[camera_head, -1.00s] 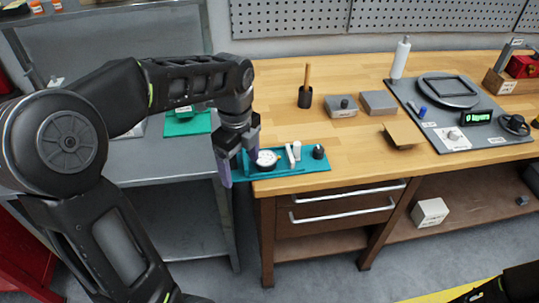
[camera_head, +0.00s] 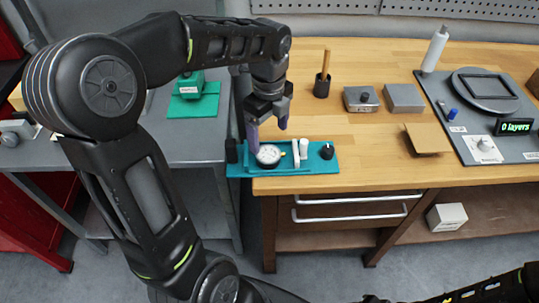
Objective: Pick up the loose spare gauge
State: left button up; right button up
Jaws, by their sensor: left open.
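The gauge (camera_head: 268,155) has a round white dial with a dark rim. It sits on a teal mat (camera_head: 322,168) at the front left corner of the wooden bench. My left gripper (camera_head: 268,132) is open, its two purplish fingers pointing down just above and behind the gauge. The left finger overlaps the gauge's left edge in the picture; I cannot tell whether they touch. My right gripper is not in view; only part of a dark arm shows at the lower right.
On the mat, a white cylinder (camera_head: 304,148) and a black knob (camera_head: 326,151) stand right of the gauge. A black cup with a wooden handle (camera_head: 322,84) and grey blocks (camera_head: 403,97) stand farther back. The bench middle (camera_head: 365,140) is clear.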

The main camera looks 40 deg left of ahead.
aim_at(269, 154)
pick_arm(q)
jog(key=shift+f, duration=1)
jog(key=shift+f, duration=0.25)
notch_tip(269, 154, down, 5)
jog(key=shift+r+p, duration=0.15)
jog(key=shift+p, duration=0.6)
jog(key=shift+c, duration=0.3)
grip_shut()
jog(key=shift+r, duration=0.15)
